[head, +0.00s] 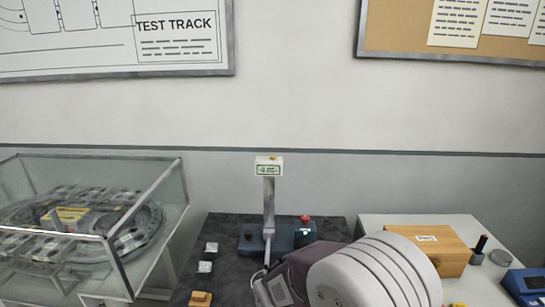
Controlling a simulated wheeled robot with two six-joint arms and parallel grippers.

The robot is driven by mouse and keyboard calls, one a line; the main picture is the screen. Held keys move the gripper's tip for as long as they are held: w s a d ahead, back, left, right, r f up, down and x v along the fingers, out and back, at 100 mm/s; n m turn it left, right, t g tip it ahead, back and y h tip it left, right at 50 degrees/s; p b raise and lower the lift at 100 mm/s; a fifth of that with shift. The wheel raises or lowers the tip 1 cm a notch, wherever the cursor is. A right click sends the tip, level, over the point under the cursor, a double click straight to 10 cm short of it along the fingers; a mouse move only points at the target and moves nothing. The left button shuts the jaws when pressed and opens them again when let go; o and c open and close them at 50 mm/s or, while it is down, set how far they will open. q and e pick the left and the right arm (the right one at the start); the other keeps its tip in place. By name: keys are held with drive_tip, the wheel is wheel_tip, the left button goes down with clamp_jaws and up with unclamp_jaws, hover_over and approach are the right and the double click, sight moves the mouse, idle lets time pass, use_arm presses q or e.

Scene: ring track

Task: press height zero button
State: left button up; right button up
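A measuring stand with a grey post (268,205) and a small display box (268,169) stands upright on the dark bench. A small yellow spot shows on top of the display box. The stand's dark blue base (252,241) has a red button (305,219) at its right end. I cannot tell which of these is the height zero button. An arm of mine, coming in from the lower right, covers the area in front of the base. Its fingers cannot be made out. No left gripper shows.
A glass case (172,192) with a ring track (75,222) stands at left. Small blocks, including a wooden one (200,299), lie on the dark bench (222,227). At right, a white table (375,222) holds a wooden box (452,252) and a blue device (525,284).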

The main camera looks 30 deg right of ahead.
clamp_jaws()
idle(1.4)
